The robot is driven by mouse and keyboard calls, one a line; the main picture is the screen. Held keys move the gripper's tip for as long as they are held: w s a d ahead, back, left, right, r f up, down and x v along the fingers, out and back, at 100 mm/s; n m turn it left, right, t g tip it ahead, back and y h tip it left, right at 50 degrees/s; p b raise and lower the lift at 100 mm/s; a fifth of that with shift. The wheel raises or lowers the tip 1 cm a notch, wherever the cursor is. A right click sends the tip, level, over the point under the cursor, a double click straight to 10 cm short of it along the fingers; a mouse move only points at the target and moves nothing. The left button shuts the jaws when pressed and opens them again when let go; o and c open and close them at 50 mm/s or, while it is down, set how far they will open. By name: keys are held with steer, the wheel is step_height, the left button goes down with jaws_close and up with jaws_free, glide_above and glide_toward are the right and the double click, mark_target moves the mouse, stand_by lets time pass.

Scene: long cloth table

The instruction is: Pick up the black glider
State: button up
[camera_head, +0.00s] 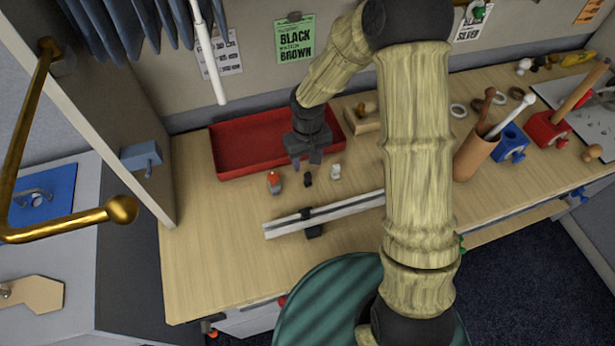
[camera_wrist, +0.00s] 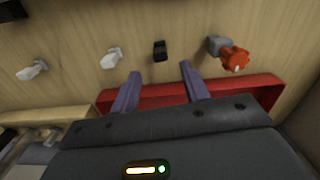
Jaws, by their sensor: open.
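A small black piece, which looks like the black glider (camera_head: 308,179), stands on the wooden table between a red-and-grey piece (camera_head: 274,182) and a white piece (camera_head: 336,171). In the wrist view the black glider (camera_wrist: 160,50) lies just beyond my fingertips, roughly centred between them. My gripper (camera_head: 306,163) is open and empty, above the front edge of the red tray. In the wrist view the two fingers of my gripper (camera_wrist: 160,70) are spread apart and do not touch the glider. The red-and-grey piece (camera_wrist: 235,58) and white piece (camera_wrist: 111,58) flank it.
The red tray (camera_head: 235,170) lies behind the pieces. A pale rail (camera_head: 345,211) with a black part on it lies in front. Another white piece (camera_wrist: 32,70) shows in the wrist view. A brown cup (camera_head: 474,157) with sticks stands to the right.

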mark_target(307, 174)
steer(key=shift+f, duration=0.8)
steer(key=shift+f+p, duration=0.7)
steer(key=shift+f, duration=1.9)
steer(key=shift+s, duration=0.1)
jaws_close()
